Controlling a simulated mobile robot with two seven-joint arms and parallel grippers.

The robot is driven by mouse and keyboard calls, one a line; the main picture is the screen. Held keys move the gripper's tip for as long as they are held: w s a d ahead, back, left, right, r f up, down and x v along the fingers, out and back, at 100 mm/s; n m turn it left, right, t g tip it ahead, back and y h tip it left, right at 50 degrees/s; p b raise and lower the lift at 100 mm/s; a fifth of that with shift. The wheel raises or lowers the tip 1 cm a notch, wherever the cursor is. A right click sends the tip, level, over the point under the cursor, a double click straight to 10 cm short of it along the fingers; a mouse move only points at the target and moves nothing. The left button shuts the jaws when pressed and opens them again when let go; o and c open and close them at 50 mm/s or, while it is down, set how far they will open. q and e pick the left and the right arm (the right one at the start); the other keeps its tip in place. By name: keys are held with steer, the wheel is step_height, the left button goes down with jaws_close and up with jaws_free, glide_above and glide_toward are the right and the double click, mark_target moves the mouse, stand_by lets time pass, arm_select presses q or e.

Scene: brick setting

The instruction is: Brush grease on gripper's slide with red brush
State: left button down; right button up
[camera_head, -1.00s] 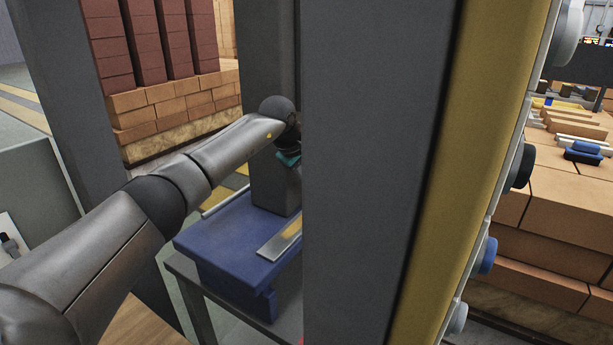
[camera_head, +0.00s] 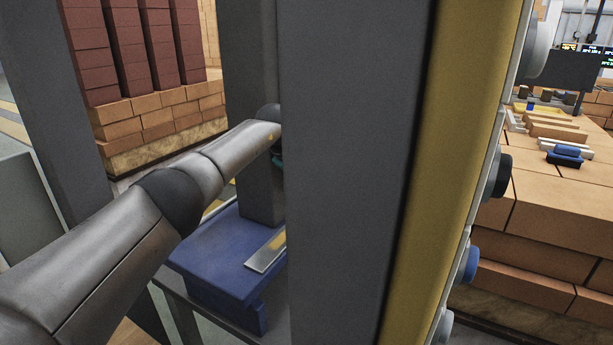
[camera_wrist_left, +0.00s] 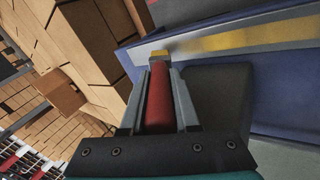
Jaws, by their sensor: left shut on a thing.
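The slide (camera_head: 265,253) is a flat metal strip with a yellow band, lying on a blue block (camera_head: 210,258). In the left wrist view the slide (camera_wrist_left: 215,40) runs across the top, with the blue block (camera_wrist_left: 230,76) under it. My left gripper (camera_wrist_left: 157,72) is shut on the red brush (camera_wrist_left: 158,98). The brush's yellowish tip is just at the slide's near edge in that view; I cannot tell whether it touches. In the head view my left gripper is hidden behind a dark post. My right gripper is in neither view.
A wide grey post (camera_head: 345,170) with a yellow side panel (camera_head: 435,150) fills the middle of the head view. Another grey post (camera_head: 50,110) stands at left. Brick stacks (camera_head: 160,115) stand behind. At right, a brick pile (camera_head: 540,215) carries blue and white pieces.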

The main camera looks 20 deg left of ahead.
arm_select(q)
steer(key=s+a+b, duration=0.1)
steer(key=s+a, duration=0.1)
steer(key=s, duration=2.3)
steer(key=shift+s+a, duration=0.15)
stand_by(1.4)
steer(key=shift+r, duration=0.1)
